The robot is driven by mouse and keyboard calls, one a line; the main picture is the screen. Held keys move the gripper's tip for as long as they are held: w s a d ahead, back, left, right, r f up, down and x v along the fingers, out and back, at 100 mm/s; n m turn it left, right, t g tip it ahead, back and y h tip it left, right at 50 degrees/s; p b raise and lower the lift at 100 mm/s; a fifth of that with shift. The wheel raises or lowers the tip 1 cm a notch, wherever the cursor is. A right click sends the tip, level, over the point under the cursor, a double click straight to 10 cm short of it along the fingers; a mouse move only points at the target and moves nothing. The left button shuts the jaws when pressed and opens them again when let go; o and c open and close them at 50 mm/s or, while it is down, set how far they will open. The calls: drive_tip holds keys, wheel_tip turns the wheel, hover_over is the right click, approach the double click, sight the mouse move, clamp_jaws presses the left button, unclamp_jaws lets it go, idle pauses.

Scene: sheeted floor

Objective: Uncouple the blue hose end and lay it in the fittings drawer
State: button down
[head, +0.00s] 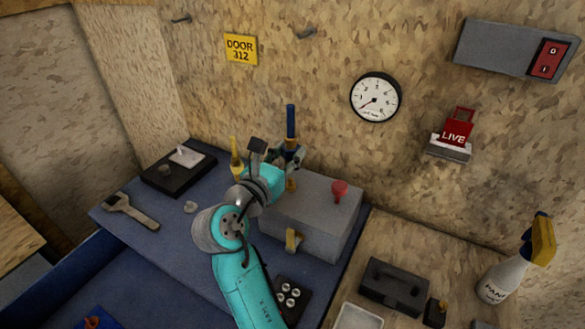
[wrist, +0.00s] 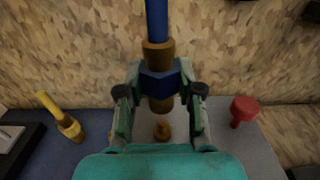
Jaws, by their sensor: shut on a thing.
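My gripper (wrist: 161,92) is shut on the blue hose end (wrist: 157,22), a blue hose with brass collars and a blue nut, held upright. In the wrist view its brass lower end appears just above a brass port (wrist: 162,130), with a gap between them. In the head view the blue hose (head: 291,121) rises above my gripper (head: 288,156), over the grey box (head: 318,222). The port (head: 291,184) partly shows there. An open blue compartment (head: 135,290), apparently the fittings drawer, lies at lower left. A red item (head: 92,322) lies in it.
A yellow hose end (head: 237,160) stands left of the gripper. A wrench (head: 132,208) and a black tray (head: 178,168) lie left. A spray bottle (head: 503,278) stands right.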

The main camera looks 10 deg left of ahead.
sight(288, 142)
drive_tip(key=shift+r, duration=1.5)
